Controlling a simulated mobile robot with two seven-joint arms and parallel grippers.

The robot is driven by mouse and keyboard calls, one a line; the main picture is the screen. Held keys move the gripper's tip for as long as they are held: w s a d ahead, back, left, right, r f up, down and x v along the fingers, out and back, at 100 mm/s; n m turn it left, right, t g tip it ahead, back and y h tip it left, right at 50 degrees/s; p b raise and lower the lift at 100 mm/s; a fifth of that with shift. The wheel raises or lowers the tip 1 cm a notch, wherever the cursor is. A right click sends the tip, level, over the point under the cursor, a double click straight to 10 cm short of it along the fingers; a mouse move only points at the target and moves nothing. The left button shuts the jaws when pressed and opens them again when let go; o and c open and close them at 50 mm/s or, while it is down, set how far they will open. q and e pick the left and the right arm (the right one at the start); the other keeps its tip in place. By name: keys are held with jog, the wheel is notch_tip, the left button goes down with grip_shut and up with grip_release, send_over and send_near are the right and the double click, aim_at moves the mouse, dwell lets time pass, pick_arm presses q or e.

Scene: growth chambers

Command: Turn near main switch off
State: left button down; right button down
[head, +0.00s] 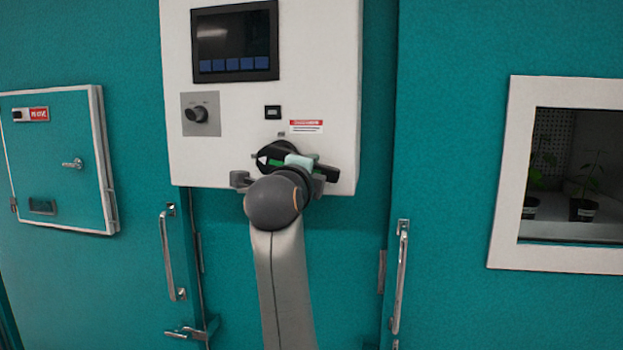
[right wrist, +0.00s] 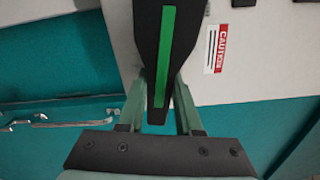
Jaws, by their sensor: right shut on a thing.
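The main switch (head: 262,160) is a black rotary handle with a green stripe and a white pointer, low on the white control panel. In the head view its handle lies nearly level, with the pointer toward the left. My right gripper (head: 300,161) comes up from below, and its pale green fingers are at the handle's right part. In the right wrist view the black handle (right wrist: 168,35) runs down between the two fingers of my right gripper (right wrist: 160,108), which is shut on it. My wrist hides part of the switch's lower side. My left gripper is in neither view.
Above the switch are a dark screen (head: 235,42) and a small knob (head: 197,115). A red-and-white caution label (head: 306,127) sits just above it. Door handles (head: 400,280) stick out on the teal doors below. A window (head: 575,170) with potted plants is at right.

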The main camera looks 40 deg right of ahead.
jog(key=shift+r+n, duration=0.75)
jog(key=shift+n, duration=0.45)
jog(key=c, duration=0.6)
grip_release()
jog(key=shift+s, duration=0.1)
jog(key=shift+b+v, duration=1.65)
jog(key=shift+v, duration=4.6)
